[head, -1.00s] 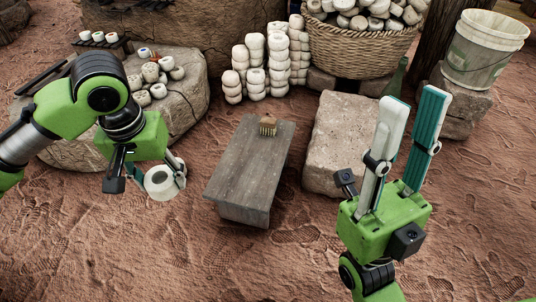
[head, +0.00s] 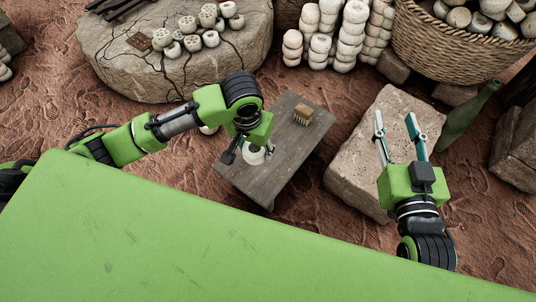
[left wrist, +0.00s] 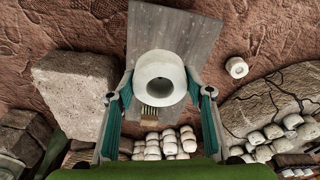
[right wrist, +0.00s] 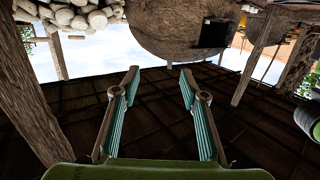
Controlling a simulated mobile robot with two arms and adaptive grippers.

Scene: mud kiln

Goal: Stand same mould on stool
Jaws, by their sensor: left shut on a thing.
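A white round mould with a hole in it (head: 254,156) is between the fingers of my left gripper (head: 258,150). In the left wrist view the mould (left wrist: 158,60) shows its open ring face, with a finger at each side. The grey wooden stool (head: 240,181) is under and behind it; I cannot tell whether the mould touches the stool top. The stool also shows in the left wrist view (left wrist: 172,28). My right gripper (head: 394,120) is open and empty, above the stone block; its spread fingers show in the right wrist view (right wrist: 160,80).
A brush (head: 303,115) lies on the stool's far part. A pale stone block (head: 360,165) stands to the right. Another white piece (left wrist: 237,67) lies on the ground. A cracked round slab (head: 150,75) holds several small pieces. Stacked white pieces (head: 350,35) and a basket (head: 440,48) are behind.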

